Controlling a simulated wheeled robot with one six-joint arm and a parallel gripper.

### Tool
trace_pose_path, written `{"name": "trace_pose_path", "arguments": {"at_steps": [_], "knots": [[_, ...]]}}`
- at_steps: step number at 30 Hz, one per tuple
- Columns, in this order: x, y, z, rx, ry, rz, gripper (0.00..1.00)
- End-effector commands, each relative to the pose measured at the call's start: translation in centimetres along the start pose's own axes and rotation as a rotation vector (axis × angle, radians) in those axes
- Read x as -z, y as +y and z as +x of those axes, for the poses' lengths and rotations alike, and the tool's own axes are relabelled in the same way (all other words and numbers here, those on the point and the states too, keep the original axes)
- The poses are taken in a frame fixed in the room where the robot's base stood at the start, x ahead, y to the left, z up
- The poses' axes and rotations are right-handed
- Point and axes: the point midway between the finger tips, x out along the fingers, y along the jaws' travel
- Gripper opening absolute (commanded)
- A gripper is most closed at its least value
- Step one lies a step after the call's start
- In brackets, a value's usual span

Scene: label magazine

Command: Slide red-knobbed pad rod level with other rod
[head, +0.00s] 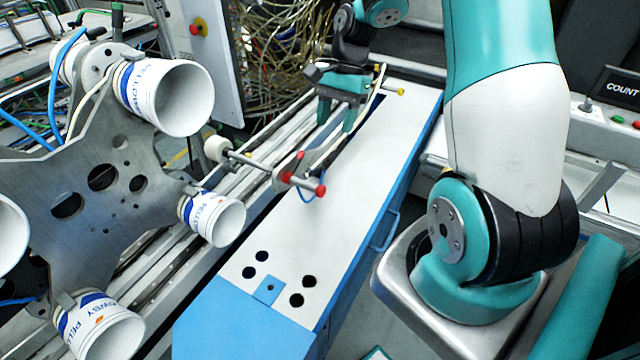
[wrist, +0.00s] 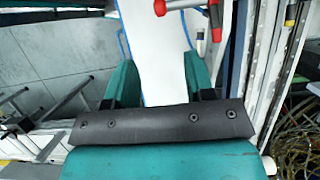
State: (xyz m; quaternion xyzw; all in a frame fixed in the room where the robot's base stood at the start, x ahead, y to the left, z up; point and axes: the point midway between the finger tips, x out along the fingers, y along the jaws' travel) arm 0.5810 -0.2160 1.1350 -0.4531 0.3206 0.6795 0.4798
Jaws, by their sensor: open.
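In the head view the red-knobbed rod (head: 305,185) runs across a grey bracket near the middle of the white magazine top. Its red end knob (head: 320,190) points right, and a white round pad (head: 217,148) sits toward its left end. Another rod with a yellow knob (head: 400,91) lies farther back, partly hidden by my arm. My gripper (head: 336,118) is open and empty, between the two rods, with its fingers pointing down. In the wrist view red knobs (wrist: 215,34) show at the top, beyond my gripper (wrist: 160,75) and apart from its fingers.
The long white magazine top (head: 345,220) is clear toward the front. A metal plate with white cups (head: 170,97) stands at left. Tangled cables (head: 270,60) lie at the back.

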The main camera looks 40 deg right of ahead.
Motion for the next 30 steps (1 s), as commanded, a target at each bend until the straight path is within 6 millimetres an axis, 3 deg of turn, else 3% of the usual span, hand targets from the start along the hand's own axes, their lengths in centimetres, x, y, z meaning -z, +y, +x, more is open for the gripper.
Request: {"name": "trace_pose_path", "arguments": {"at_steps": [18,24,30], "knots": [[-0.4,0.1,13.2,-0.006,-0.002,-0.007,0.49],[-0.3,0.0,15.4,-0.004,0.0,-0.008,0.49],[-0.2,0.0,15.9,-0.002,0.002,-0.008,0.49]]}}
